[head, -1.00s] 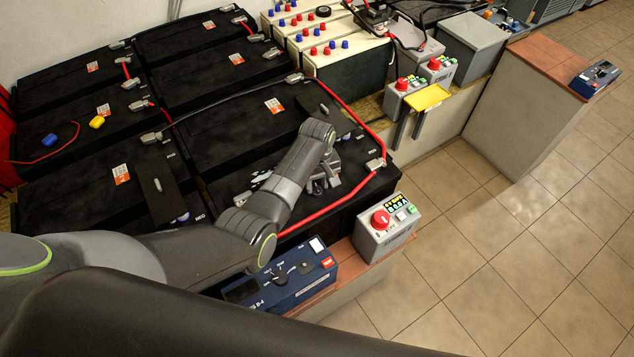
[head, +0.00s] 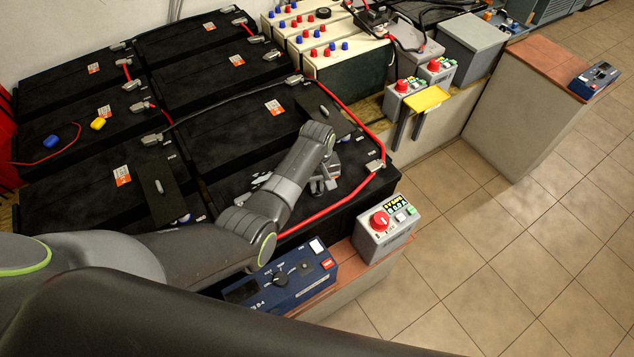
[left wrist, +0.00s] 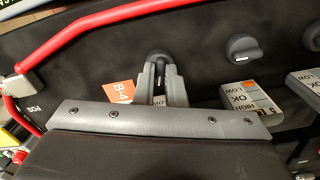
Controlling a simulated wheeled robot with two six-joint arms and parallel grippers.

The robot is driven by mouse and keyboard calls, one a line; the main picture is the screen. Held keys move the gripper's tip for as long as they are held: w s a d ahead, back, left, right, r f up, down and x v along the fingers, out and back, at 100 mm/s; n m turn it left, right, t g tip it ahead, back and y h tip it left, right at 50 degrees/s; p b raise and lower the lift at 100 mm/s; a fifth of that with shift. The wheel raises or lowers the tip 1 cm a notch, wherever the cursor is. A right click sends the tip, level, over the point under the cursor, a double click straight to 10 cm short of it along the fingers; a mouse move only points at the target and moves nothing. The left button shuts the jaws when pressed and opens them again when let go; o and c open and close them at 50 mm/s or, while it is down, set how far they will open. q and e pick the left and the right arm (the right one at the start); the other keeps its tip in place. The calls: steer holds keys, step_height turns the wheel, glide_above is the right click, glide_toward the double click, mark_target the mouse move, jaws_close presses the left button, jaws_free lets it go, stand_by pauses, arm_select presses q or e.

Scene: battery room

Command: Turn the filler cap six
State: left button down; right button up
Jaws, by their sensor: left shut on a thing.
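My left gripper (left wrist: 162,78) is shut on a dark grey filler cap (left wrist: 158,58) with a pale mark on top, on the black battery. The label below this cap is partly hidden by the fingers, so I cannot read its number. A second grey cap (left wrist: 243,47) stands to the right, above a label (left wrist: 250,102) reading 5, OK, LOW. In the head view my left gripper (head: 324,184) is down at the front battery (head: 235,140), and my wrist hides the cap. My right gripper is not in view.
A red cable (head: 330,205) runs along the battery's edge close to my gripper. A grey box with a red knob (head: 380,220) and a blue meter (head: 283,277) stand in front. An orange sticker (left wrist: 121,92) lies left of the fingers. Tiled floor at right is clear.

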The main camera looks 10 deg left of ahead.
arm_select(q)
steer(key=m+p, duration=0.2)
steer(key=m, duration=0.1)
steer(key=shift+r, duration=0.15)
steer(key=m+p, duration=0.1)
steer(key=m, duration=0.3)
steer(key=m+p, duration=0.1)
steer(key=m, duration=0.2)
steer(key=shift+m, duration=0.3)
steer(key=shift+m+p, duration=0.55)
steer(key=shift+m, duration=1.35)
steer(key=c, duration=1.5)
jaws_free()
